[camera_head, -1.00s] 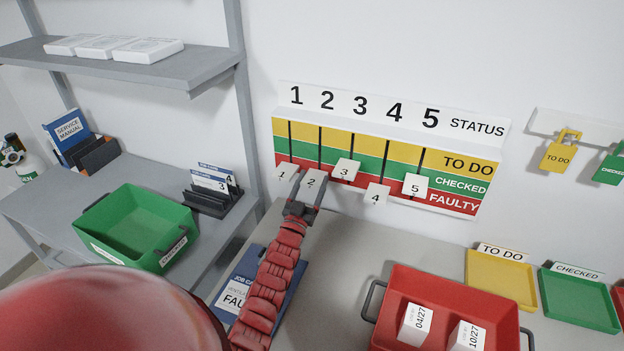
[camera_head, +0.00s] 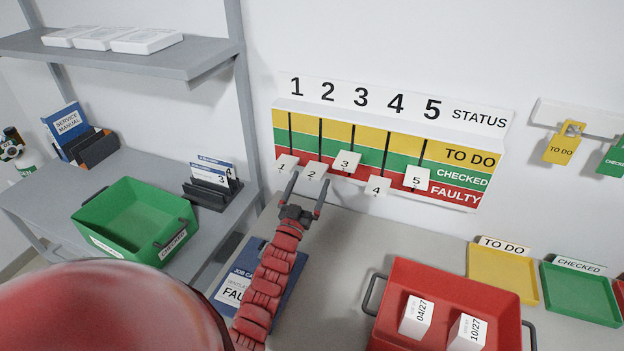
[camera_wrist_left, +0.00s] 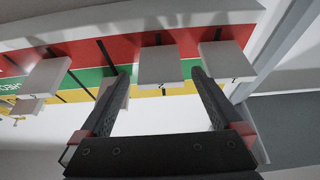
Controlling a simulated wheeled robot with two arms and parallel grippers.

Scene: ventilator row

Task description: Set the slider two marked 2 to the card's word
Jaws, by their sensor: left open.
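The slider marked 2 (camera_head: 315,170) is a white block at the low end of its slot, in the red FAULTY row of the status board (camera_head: 400,118). My left gripper (camera_head: 305,190) is open just below and in front of it, and holds nothing. In the left wrist view slider 2 (camera_wrist_left: 158,66) shows beyond and between the two spread fingers, apart from them. The job card (camera_head: 236,288) lies in a blue holder on the bench; my left arm covers part of it, and its large word shows as "FAU". My right gripper is not in view.
Slider 1 (camera_head: 286,163) and slider 3 (camera_head: 347,161) sit close on either side; slider 4 (camera_head: 377,186) and slider 5 (camera_head: 417,177) are further right. A red bin (camera_head: 455,280) with white boxes stands on the bench at right, a green bin (camera_head: 120,205) at left.

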